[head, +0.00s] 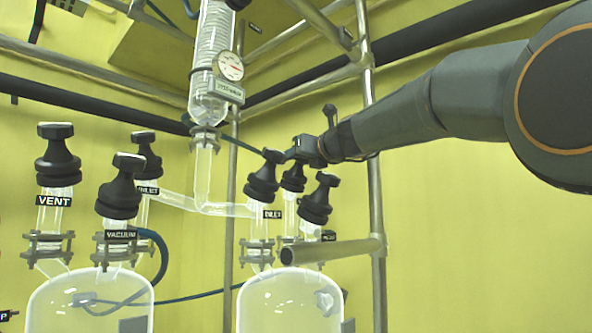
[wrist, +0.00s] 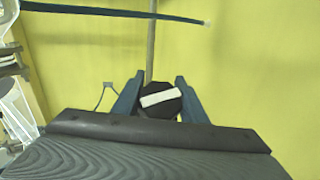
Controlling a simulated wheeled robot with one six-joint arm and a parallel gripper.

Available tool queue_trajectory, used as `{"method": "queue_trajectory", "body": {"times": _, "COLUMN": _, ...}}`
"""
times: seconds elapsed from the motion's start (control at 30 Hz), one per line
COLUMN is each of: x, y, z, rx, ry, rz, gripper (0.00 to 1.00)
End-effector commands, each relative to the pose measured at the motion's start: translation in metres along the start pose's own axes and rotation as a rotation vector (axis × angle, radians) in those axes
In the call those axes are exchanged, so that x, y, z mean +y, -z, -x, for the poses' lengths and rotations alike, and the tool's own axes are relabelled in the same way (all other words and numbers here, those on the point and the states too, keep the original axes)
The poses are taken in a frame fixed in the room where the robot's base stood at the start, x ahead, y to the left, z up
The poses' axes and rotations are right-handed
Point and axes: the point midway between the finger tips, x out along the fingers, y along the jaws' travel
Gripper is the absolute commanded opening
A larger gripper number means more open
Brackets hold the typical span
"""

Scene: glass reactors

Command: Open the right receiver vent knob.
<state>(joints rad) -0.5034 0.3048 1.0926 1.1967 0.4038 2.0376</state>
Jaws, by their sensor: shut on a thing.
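The right receiver (head: 290,300) is a clear glass vessel with several black knobs on top. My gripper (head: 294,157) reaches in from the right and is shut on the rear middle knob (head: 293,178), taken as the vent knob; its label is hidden. In the wrist view this dark, many-sided knob (wrist: 160,101) with a white bar across its top sits between the two blue-grey fingers of my gripper (wrist: 160,95). The inlet knob (head: 262,178) stands just left of it. Another black knob (head: 318,199) stands front right, its label mostly hidden.
A metal pipe end (head: 330,250) juts out in front of the right receiver. An upright metal post (head: 375,200) stands close under my arm. The left receiver (head: 90,300) has its own vent, vacuum and inlet knobs. A glass column with a gauge (head: 230,66) hangs above.

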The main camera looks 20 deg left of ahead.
Motion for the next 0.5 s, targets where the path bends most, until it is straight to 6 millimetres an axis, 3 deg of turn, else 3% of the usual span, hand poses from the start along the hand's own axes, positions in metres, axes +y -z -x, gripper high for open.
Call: {"method": "queue_trajectory", "body": {"times": 0.5, "x": 0.010, "y": 0.000, "z": 0.002, "rx": 0.003, "ry": -0.330, "rz": 0.183, "gripper": 0.16}}
